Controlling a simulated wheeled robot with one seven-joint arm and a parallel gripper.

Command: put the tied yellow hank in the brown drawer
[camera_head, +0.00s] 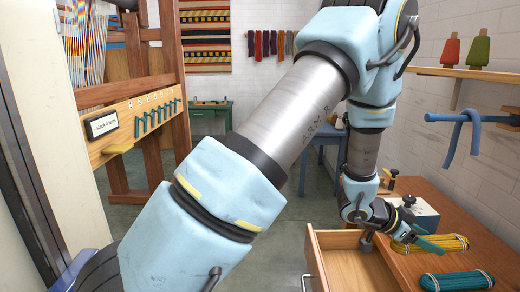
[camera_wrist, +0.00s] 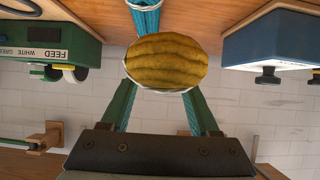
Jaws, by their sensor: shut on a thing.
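The yellow hank (camera_head: 452,242) is at the right in the head view, by the brown table top. In the wrist view the yellow hank (camera_wrist: 166,62) shows end-on between my green fingers, with a pale band around its edge. My gripper (camera_head: 428,243) is shut on it; in the wrist view the fingers (camera_wrist: 165,95) reach it from both sides. I cannot tell whether the hank touches the table. The brown drawer (camera_head: 318,262) stands open left of my gripper, and its visible inside looks empty. My arm hides part of its back.
A teal hank (camera_head: 457,281) lies on the table (camera_head: 485,222) in front of the yellow one; it also shows in the wrist view (camera_wrist: 146,20). A blue box (camera_wrist: 272,45) and a green box marked FEED (camera_wrist: 50,40) flank the hank in the wrist view.

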